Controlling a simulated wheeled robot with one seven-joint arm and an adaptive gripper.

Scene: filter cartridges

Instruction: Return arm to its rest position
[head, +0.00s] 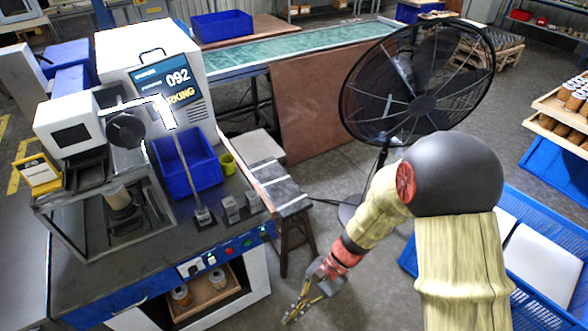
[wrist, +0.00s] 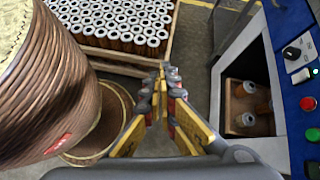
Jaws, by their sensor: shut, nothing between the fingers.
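My gripper (head: 302,302) hangs low at the end of my arm in the head view, right of the machine bench's open front and above the grey floor. In the wrist view my gripper (wrist: 167,82) has its yellow and grey fingers together at the tips, with nothing between them. It touches nothing that I can see. My arm (head: 364,222) is bent, reaching down and left from a dark round joint.
The bench (head: 165,285) has a compartment holding a cartridge tray (wrist: 238,95). A black fan (head: 418,95) stands behind my arm, and a stool (head: 293,205) beside the bench.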

